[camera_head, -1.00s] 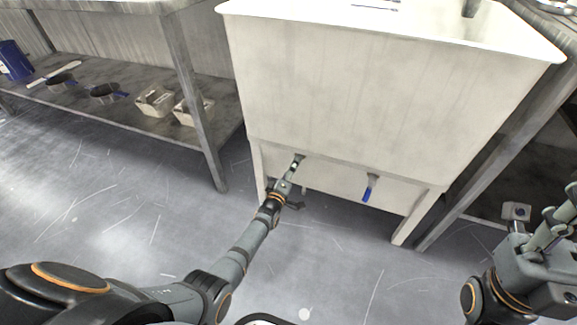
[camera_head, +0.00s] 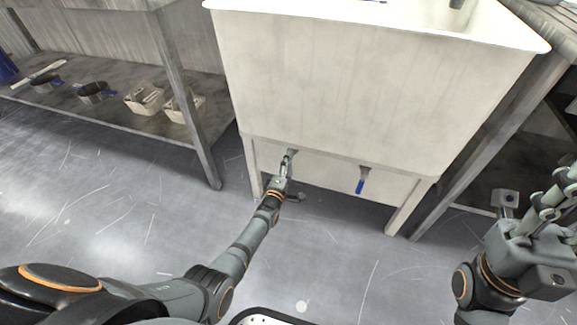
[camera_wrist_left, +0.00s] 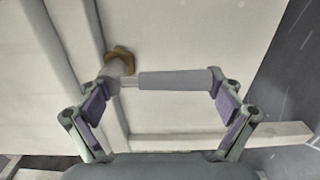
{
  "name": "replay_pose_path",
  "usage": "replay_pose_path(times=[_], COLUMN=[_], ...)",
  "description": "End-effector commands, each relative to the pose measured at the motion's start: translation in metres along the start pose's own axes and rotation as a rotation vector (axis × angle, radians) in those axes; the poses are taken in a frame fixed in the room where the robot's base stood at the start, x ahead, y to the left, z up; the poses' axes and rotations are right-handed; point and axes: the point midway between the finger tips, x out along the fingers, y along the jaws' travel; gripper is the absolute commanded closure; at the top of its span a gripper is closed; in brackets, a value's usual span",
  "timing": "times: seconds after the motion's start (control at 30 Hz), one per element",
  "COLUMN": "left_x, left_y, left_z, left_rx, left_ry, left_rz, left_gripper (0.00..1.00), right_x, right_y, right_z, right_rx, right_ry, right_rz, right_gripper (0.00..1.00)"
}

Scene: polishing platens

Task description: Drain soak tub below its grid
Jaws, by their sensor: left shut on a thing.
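The soak tub (camera_head: 350,90) is a large white stained basin on legs, in the middle of the head view. Two drain valves sit low on its front, under the basin. The right one has a blue lever (camera_head: 361,186) hanging down. My left gripper (camera_head: 286,168) is at the left valve and mostly hides it. In the left wrist view, that valve's brass-coloured fitting (camera_wrist_left: 122,60) meets the tub, and a grey handle (camera_wrist_left: 178,80) lies between the fingers of my left gripper (camera_wrist_left: 165,88), which is shut on it. My right gripper (camera_head: 556,200) is partly cut off at the right edge, away from the tub.
A steel bench with a lower shelf (camera_head: 150,125) stands left of the tub, holding pale boxes (camera_head: 145,98) and black round items (camera_head: 93,92). Another bench stands on the right, with a small grey block (camera_head: 504,198) beneath it. The scratched floor (camera_head: 330,260) in front is clear.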

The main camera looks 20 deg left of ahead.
Motion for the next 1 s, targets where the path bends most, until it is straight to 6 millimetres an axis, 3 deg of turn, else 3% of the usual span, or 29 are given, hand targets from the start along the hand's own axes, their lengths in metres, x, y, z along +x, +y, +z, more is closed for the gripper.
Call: replay_pose_path(times=[0.17, 0.2, 0.23, 0.67, 0.83, 1.0], left_x=[0.001, 0.001, 0.001, -0.004, -0.03, -0.073], left_y=[0.001, 0.001, 0.001, -0.001, -0.002, -0.002], left_z=[0.001, 0.001, 0.001, 0.0, 0.0, 0.001], left_rx=[-0.01, -0.01, -0.01, -0.005, -0.006, -0.005], left_ry=[0.001, 0.001, 0.001, 0.0, 0.001, 0.001], left_rz=[0.001, 0.001, 0.001, -0.002, -0.002, -0.003], left_gripper=[0.64, 0.06, 0.02, 0.0, 0.0, 0.0], right_x=[0.0, 0.0, 0.0, -0.001, 0.0, 0.0], right_y=[0.0, 0.0, 0.0, -0.002, -0.001, -0.001], right_z=[0.0, 0.0, 0.0, 0.0, 0.0, 0.0], right_rx=[0.0, 0.0, 0.0, 0.003, 0.003, 0.002], right_ry=[0.0, 0.0, 0.0, -0.003, -0.002, -0.001], right_rz=[0.0, 0.0, 0.0, -0.01, -0.008, -0.007], right_gripper=[0.67, 0.67, 0.67, 0.67, 0.67, 0.67])
